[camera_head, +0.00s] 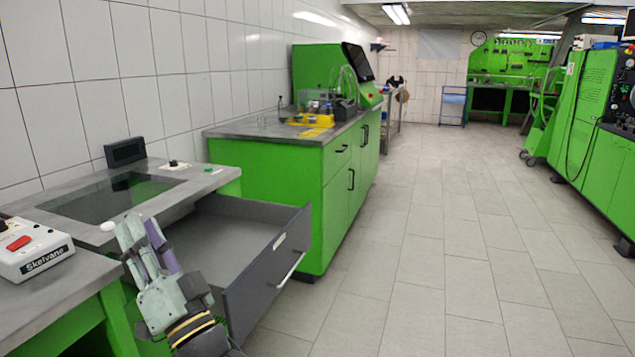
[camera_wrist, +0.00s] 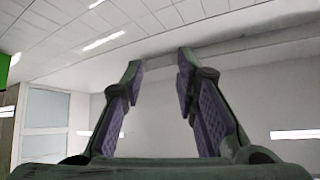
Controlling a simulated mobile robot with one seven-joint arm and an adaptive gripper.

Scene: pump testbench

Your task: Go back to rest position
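My gripper (camera_wrist: 157,75) is open and empty in the wrist view. Its two purple-padded fingers stand apart and point up towards the ceiling. In the head view my gripper (camera_head: 135,230) is at the lower left, raised in front of the grey bench top and beside an open drawer (camera_head: 262,278). The head view shows its fingers from the side. Nothing shows between the fingers.
The pulled-out drawer, with a silver handle, juts into the aisle. A white Skelvane box (camera_head: 37,250) with a red switch sits on the bench at left. A green cabinet (camera_head: 285,185) stands behind the drawer. The tiled floor (camera_head: 440,260) at right is clear.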

